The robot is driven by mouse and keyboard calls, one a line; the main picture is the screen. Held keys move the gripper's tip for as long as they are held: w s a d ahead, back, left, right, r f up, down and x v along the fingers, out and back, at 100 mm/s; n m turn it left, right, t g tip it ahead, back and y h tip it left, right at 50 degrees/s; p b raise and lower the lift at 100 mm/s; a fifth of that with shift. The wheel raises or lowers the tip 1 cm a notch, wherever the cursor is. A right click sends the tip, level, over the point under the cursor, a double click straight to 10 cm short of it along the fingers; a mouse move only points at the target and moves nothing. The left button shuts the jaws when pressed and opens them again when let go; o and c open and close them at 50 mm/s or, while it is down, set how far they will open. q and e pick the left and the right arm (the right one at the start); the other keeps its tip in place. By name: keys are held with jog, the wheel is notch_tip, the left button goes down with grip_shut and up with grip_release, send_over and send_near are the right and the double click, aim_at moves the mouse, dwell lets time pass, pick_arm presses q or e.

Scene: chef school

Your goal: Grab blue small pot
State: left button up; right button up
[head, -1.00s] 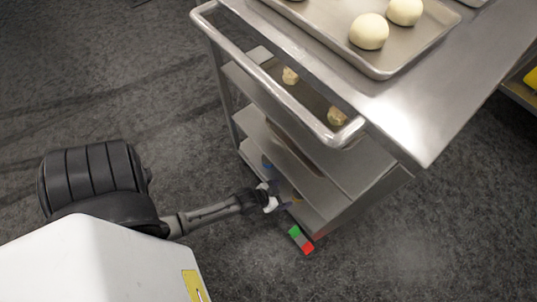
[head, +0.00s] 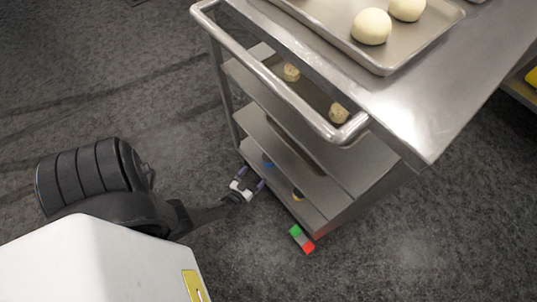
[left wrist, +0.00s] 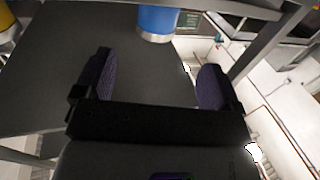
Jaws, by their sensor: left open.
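The small blue pot (left wrist: 157,20) is at the top of the left wrist view, with a silvery band at its near end; part of it is cut off by the frame. In the head view only a small bit of blue (head: 268,165) shows on the cart's lower shelf, mostly hidden. My left gripper (head: 251,179) is open and empty at the side of that shelf. In the left wrist view its two dark fingers (left wrist: 155,82) are spread apart, with the pot beyond them and not touching. My right gripper is not in view.
The steel cart (head: 415,125) has a handle rail (head: 275,75) and shelf edges above the gripper. A yellowish object (left wrist: 8,28) also stands on the lower shelf (left wrist: 60,60). A red, grey and green block (head: 301,239) is near the cart's foot. Open floor lies left.

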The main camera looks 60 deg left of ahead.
aim_at(265, 163)
pick_arm(q)
jog(key=b+x, duration=0.1)
jog(key=x, duration=0.3)
jog(key=shift+w+a, duration=0.15)
jog(key=shift+w, duration=0.15)
jog(key=shift+w+a, duration=0.3)
jog(key=shift+w, duration=0.3)
jog(key=b+x, duration=0.2)
jog(key=x, duration=0.2)
jog(key=shift+w+r+b, duration=0.1)
jog(key=shift+w+b, duration=0.2)
jog(key=shift+w, duration=0.05)
jog(key=shift+w+a+r, duration=0.1)
jog(key=shift+w+a, duration=0.05)
jog(key=shift+w, duration=0.2)
jog(key=shift+s, duration=0.15)
jog(key=shift+c, duration=0.3)
jog(key=c, duration=0.9)
jog(key=shift+c, duration=0.6)
